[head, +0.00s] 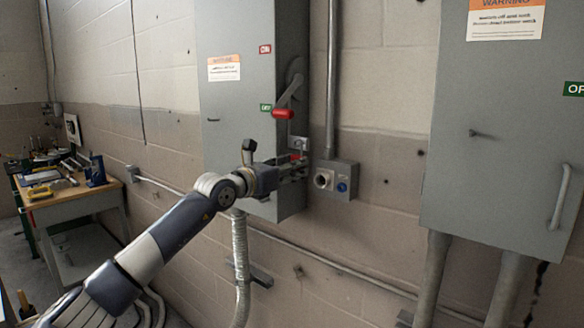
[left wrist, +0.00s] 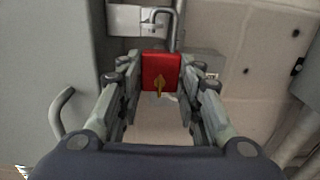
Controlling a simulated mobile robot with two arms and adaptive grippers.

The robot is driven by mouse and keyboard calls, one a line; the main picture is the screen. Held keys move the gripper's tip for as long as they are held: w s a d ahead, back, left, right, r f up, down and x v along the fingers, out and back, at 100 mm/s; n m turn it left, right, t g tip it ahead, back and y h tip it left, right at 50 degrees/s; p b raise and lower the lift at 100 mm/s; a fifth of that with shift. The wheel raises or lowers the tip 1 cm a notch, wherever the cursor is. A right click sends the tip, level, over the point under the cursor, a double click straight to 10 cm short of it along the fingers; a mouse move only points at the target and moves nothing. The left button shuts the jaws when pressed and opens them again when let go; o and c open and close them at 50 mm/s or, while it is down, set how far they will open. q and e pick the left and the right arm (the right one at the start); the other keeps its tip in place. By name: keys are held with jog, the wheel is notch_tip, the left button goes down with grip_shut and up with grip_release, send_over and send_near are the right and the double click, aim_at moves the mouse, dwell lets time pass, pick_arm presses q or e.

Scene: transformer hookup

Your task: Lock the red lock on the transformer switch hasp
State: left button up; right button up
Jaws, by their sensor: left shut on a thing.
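The red lock (left wrist: 161,68) sits between the fingers of my left gripper (left wrist: 160,82), which is shut on it. A brass key shows on its near face. Its grey shackle (left wrist: 176,30) rises above the body, close to a light metal hasp plate (left wrist: 139,20); I cannot tell whether it passes through the plate. In the head view, my left gripper (head: 292,168) is at the right side of the grey switch box (head: 238,100), below the red-handled switch lever (head: 283,113). The lever points down towards the green OFF label. My right gripper is not in view.
A small grey outlet box (head: 336,180) is on the wall just right of my left gripper. A conduit (head: 333,75) runs up beside the switch box. A larger grey cabinet (head: 500,130) stands at right. A cluttered workbench (head: 75,195) is at far left.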

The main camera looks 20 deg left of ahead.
pick_arm(q)
jog(key=shift+f, duration=0.1)
jog(key=o, duration=1.2)
jog(key=shift+o, duration=0.2)
jog(key=shift+f, duration=0.1)
jog(key=b+v, duration=0.4)
jog(key=v, duration=0.1)
jog(key=shift+s, duration=0.1)
